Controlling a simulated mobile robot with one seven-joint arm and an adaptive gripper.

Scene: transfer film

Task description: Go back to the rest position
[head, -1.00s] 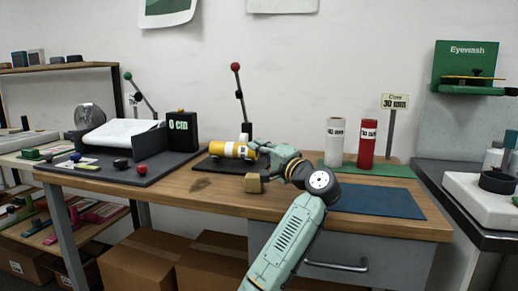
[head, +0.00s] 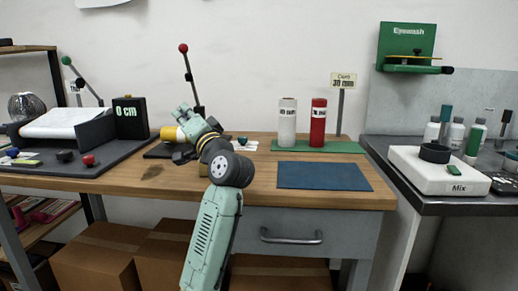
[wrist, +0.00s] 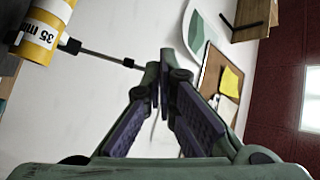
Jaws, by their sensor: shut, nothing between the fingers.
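My gripper (head: 183,110) is above the wooden bench (head: 262,190), tilted up and to the left in the head view. It is shut and empty; in the wrist view its dark-padded fingers (wrist: 163,72) meet at the tips. A yellow roll with a white band (head: 170,134) lies on a dark stand behind my gripper and is partly hidden by it. In the wrist view the roll (wrist: 45,28) reads "35 mm" at the upper left, apart from the fingers.
White (head: 288,122) and red (head: 318,122) rolls stand on a green mat at the right. A blue mat (head: 323,176) lies in front, empty. A lever with a red knob (head: 183,48) rises behind my gripper. A dark counter (head: 420,200) adjoins on the right.

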